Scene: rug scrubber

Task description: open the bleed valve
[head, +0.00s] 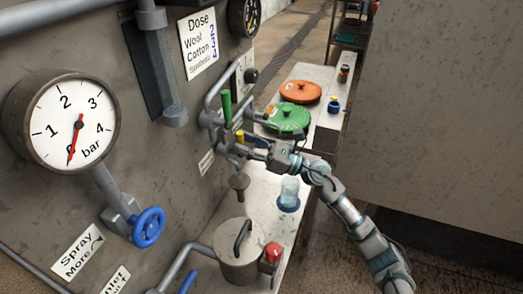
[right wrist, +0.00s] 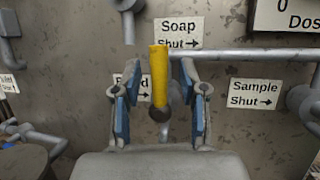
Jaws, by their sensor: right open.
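The yellow valve lever (right wrist: 159,75) stands nearly upright between the blue-padded fingers of my right gripper (right wrist: 160,92) in the right wrist view. The fingers are apart, one on each side, with gaps to the lever. A label (right wrist: 142,92) behind it, partly hidden by the left finger, shows "B", "d" and "Shut" with a right arrow; I take it as the bleed label. In the head view the yellow lever (head: 239,136) is small at the panel, and my right gripper (head: 250,149) reaches it from the right. My left gripper is not in view.
A green lever (head: 226,106) stands just above on the same pipework. The pressure gauge (head: 72,122) reads near 0.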

